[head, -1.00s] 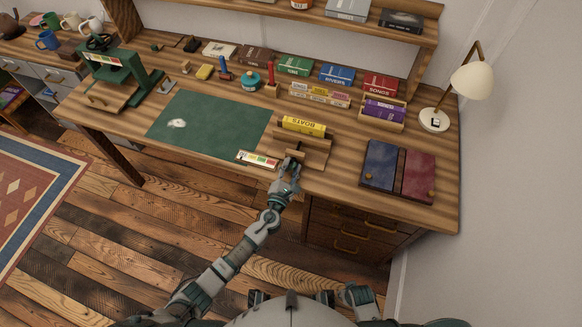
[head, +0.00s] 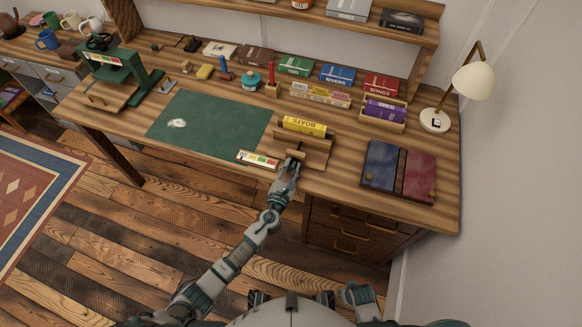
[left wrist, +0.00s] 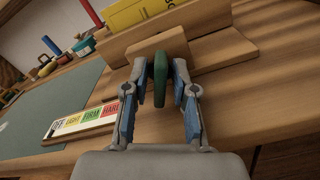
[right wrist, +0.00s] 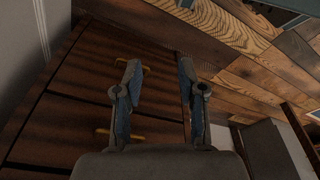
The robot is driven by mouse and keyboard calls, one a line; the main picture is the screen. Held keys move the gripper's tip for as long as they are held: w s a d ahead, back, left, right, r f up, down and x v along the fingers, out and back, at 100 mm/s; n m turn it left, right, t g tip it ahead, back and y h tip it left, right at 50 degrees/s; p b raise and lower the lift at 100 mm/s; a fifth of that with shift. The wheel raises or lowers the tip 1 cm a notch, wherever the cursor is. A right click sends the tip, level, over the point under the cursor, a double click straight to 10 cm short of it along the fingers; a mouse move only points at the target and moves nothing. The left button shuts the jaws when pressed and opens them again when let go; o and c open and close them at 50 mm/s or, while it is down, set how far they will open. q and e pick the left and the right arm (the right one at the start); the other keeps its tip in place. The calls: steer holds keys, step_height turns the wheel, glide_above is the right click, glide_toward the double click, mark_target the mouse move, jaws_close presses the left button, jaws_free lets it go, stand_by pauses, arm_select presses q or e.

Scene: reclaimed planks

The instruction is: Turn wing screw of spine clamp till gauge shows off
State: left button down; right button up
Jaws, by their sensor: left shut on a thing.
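The wooden spine clamp (head: 318,153) stands at the desk's front edge and holds a yellow book marked BOATS (head: 305,125). The green wing screw (left wrist: 160,78) sits upright between the fingers of my left gripper (left wrist: 160,85), which is shut on it. In the head view my left gripper (head: 291,163) covers the screw. The gauge (left wrist: 85,122) lies left of the clamp, with OFF, LIGHT, FIRM and HARD fields; I cannot make out its pointer surely. My right gripper (right wrist: 158,92) is open and empty, low in front of the drawers.
A green mat (head: 210,125) lies left of the clamp. Blue and red book covers (head: 398,172) lie to its right. Behind are a purple book in a holder (head: 384,109), a box of small books (head: 320,95) and a lamp (head: 473,82). Drawers (head: 350,229) are below.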

arm_select(q)
steer(key=n, duration=0.2)
steer(key=shift+f+n, duration=0.1)
steer(key=shift+n, duration=0.3)
steer(key=n+b, duration=0.1)
steer(key=n, duration=0.6)
steer(key=shift+b, duration=0.35)
steer(key=n, duration=0.7)
steer(key=shift+n+b, duration=0.3)
steer(key=shift+b, duration=0.05)
steer(key=n, duration=0.2)
steer(key=shift+n, duration=2.1)
steer(key=shift+n+p, duration=0.45)
steer(key=shift+n, duration=0.65)
steer(key=shift+f+n, duration=0.1)
steer(key=shift+n, duration=0.8)
arm_select(e)
steer(key=r, duration=0.3)
steer(key=shift+w+r, duration=0.25)
steer(key=shift+w, duration=0.1)
arm_select(q)
steer(key=shift+a, duration=0.1)
arm_select(e)
steer(key=shift+w, duration=0.1)
